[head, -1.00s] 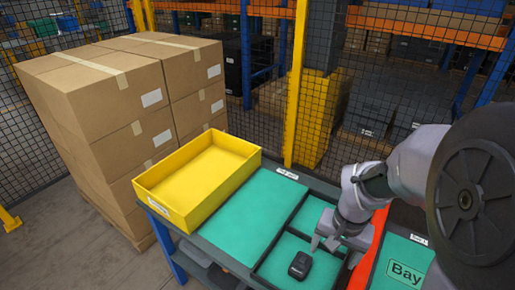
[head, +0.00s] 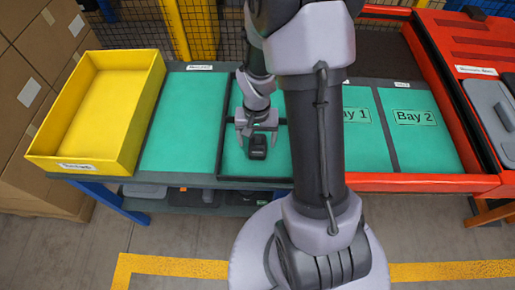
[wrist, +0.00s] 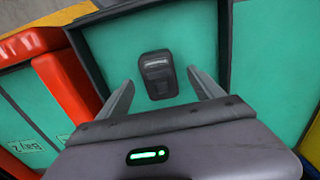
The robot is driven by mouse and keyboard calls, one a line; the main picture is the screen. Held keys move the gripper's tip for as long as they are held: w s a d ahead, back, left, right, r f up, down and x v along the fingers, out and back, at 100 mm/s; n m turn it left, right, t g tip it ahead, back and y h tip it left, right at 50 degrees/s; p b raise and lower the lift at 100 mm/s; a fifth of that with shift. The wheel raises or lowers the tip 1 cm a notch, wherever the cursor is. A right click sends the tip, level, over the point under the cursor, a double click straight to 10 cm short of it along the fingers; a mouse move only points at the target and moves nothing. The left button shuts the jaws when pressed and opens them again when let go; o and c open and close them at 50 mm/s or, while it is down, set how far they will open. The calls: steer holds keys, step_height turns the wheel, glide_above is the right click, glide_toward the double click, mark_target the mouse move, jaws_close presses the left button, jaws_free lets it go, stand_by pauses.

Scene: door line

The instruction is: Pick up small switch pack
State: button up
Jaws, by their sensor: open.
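The small switch pack (head: 258,147) is a dark, rounded block lying on the green floor of a dark-edged tray section (head: 229,160). It also shows in the wrist view (wrist: 157,75), just beyond and between my fingertips. My gripper (head: 257,128) is open and empty, pointing down right by the pack. In the wrist view its two fingers (wrist: 161,90) stand apart, one on each side of the pack's near end. I cannot tell exactly how high they are above the pack.
A yellow bin (head: 100,110) stands at the left beside a bare green surface (head: 185,125). Bay 1 (head: 362,135) and Bay 2 (head: 418,130) lie to the right inside a red frame (head: 430,183). Stacked cartons (head: 25,100) stand at far left.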

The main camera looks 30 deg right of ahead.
mark_target(258, 144)
steer(key=f, duration=0.1)
steer(key=f+b, duration=0.1)
steer(key=f, duration=0.2)
steer(key=shift+w+d+f+b, duration=0.1)
steer(key=shift+w+d+b, duration=0.15)
steer(key=shift+b, duration=0.1)
steer(key=shift+s, duration=0.1)
steer(key=shift+c, duration=0.8)
steer(key=c, duration=1.3)
step_height(258, 144, up, 20)
steer(key=p, duration=1.2)
